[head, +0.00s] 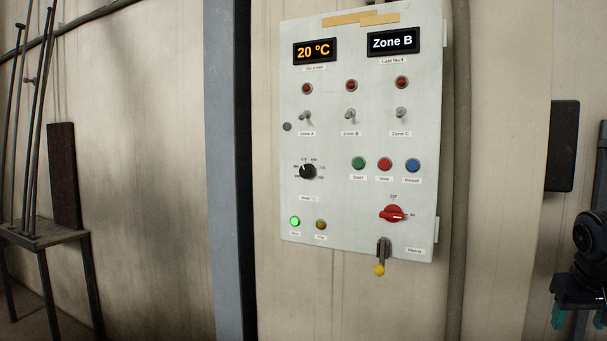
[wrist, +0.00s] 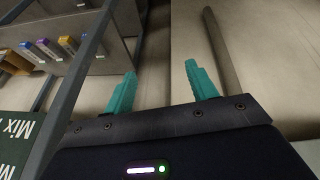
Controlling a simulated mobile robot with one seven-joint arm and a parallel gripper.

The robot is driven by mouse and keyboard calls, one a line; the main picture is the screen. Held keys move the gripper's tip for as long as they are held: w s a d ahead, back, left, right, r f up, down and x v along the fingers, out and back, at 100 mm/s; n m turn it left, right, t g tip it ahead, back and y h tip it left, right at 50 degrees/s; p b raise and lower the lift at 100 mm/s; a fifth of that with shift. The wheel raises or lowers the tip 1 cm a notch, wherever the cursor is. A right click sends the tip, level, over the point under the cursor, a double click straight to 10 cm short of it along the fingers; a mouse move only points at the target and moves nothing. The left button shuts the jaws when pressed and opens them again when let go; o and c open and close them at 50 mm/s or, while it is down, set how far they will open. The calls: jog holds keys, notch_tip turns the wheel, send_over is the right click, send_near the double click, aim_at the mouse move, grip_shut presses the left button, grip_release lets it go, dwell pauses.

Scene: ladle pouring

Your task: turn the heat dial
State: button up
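The heat dial (head: 307,171) is a small black round knob with a printed scale around it, on the left half of a pale control panel (head: 330,225) in the head view. Its light mark seems to point up and left; the scale figures are too small to read. A display (head: 315,51) above reads 20 °C. My gripper (head: 580,318) is at the lower right edge of the head view, well apart from the panel, teal fingers pointing down. In the wrist view my gripper (wrist: 160,70) has its fingers spread with nothing between them. The dial does not show there.
The panel also carries toggle switches (head: 350,115), coloured buttons (head: 385,164), a red rotary switch (head: 392,214) and a yellow-tipped lever (head: 380,269) below. A grey post (head: 228,170) stands left of it.

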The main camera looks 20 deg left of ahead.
jog(key=w+a+r+n+t+h, duration=0.1)
jog(key=w+a+r+n+t, duration=0.15)
jog(key=a+r, duration=0.45)
jog(key=w+a+r+n+t+h, duration=0.1)
jog(key=w+a+r+n+t, duration=0.1)
jog(key=a+r+n, duration=0.35)
jog(key=s+a+r+n+t+y, duration=0.1)
jog(key=s+a+r+t, duration=0.1)
jog(key=a+r, duration=0.5)
jog(key=s+a+r+n+t+y, duration=0.1)
jog(key=s+a+r+t, duration=0.2)
jog(key=a, duration=0.9)
jog(key=m+t+y, duration=0.1)
jog(key=m+t, duration=0.3)
jog(key=m, duration=0.9)
send_near(305, 173)
jog(key=w, duration=0.8)
jog(key=shift+w+r, duration=0.1)
jog(key=shift+w, duration=0.2)
jog(key=shift+c, duration=0.3)
jog(key=c, duration=0.9)
